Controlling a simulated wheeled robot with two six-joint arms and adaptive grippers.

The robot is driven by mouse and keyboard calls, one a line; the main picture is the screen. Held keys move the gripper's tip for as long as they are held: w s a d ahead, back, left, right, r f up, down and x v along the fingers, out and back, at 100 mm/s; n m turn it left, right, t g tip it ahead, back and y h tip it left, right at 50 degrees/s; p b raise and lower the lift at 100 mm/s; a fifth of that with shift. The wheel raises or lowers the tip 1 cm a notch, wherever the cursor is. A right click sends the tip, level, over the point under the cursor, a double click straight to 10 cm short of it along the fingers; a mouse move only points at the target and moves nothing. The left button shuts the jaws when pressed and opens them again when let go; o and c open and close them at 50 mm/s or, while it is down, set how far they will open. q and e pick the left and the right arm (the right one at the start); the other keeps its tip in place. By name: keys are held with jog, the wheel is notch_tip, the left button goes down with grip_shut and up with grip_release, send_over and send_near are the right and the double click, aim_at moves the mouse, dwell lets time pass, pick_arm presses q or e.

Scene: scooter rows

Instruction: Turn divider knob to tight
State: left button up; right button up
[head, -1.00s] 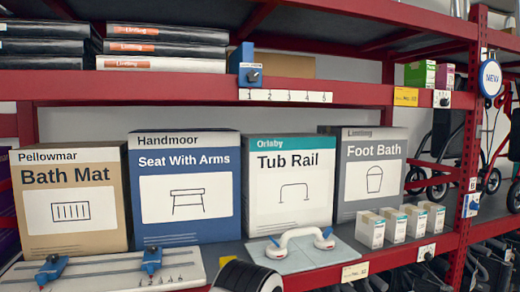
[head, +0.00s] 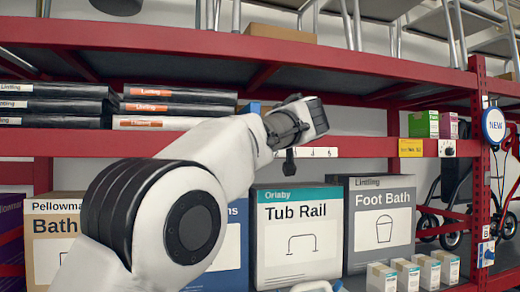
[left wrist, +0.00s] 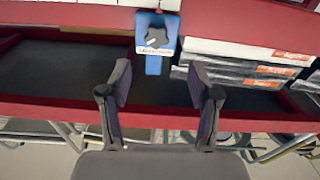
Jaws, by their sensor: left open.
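The divider knob (left wrist: 156,37) is black and sits on a blue divider (left wrist: 153,65) at the top middle of the left wrist view. A pale pointer mark shows on the knob, and a small label lies under it, too small to read. In the head view only a sliver of blue shows behind my arm; the knob is hidden there. My left gripper (left wrist: 161,85) is open and empty, its two dark fingers apart below the knob in that view and not touching it. In the head view my left arm reaches up in front of the upper shelf edge. My right gripper is not in view.
Black boxes with orange labels (head: 163,107) lie beside the divider. Below are the Tub Rail box (head: 300,245), the Foot Bath box (head: 384,225) and several small cartons (head: 428,271). Another black knob (head: 447,150) is on the shelf edge at right. Red shelf edges bound the space.

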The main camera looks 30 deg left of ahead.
pick_arm(q)
jog(key=p+x, duration=0.5)
jog(key=x, duration=0.3)
jog(key=shift+w+f, duration=0.15)
jog(key=shift+w, duration=0.15)
jog(key=shift+w, duration=0.1)
jog(key=c, duration=1.2)
